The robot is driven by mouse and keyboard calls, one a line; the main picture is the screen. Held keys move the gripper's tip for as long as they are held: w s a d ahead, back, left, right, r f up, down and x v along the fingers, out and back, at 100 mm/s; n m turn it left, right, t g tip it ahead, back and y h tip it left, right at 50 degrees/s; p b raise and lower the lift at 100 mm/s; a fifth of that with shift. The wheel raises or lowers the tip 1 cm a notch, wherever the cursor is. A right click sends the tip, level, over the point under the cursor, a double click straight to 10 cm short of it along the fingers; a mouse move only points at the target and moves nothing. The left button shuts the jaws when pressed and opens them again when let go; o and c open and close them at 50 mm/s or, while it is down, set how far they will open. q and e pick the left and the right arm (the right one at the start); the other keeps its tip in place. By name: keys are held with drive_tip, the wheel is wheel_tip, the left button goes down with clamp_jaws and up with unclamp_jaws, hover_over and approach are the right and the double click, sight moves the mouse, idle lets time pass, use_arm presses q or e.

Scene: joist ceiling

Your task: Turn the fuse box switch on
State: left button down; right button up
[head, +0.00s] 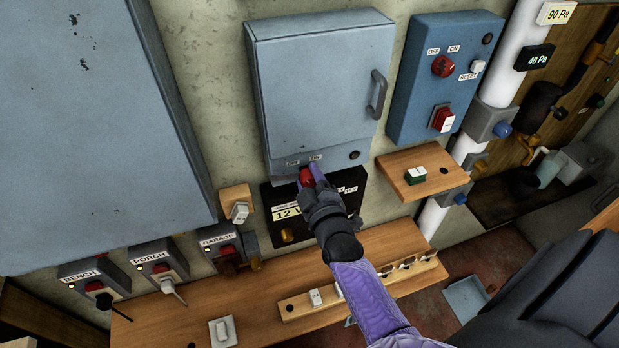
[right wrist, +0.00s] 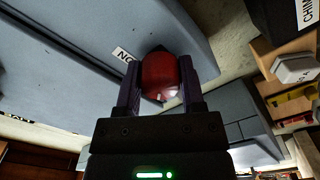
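The grey-blue fuse box (head: 322,90) hangs on the wall, its door shut, with a grey handle on the right. OFF and ON labels sit on its lower edge. The red switch knob (head: 306,177) shows just below these labels, partly hidden by my right gripper (head: 312,179). In the right wrist view the red knob (right wrist: 160,75) sits between the two fingers of my right gripper (right wrist: 160,85), which appear to touch it on both sides. I cannot tell which way the switch is set. My left gripper is not in view.
A blue box (head: 441,80) with a red knob and red switch is to the right. A black 12 V panel (head: 273,197) lies just below the fuse box. Small wooden shelves (head: 430,160) and a wooden bench (head: 180,318) with sockets above it are nearby.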

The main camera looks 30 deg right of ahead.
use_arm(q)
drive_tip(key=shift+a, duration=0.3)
use_arm(e)
clamp_jaws()
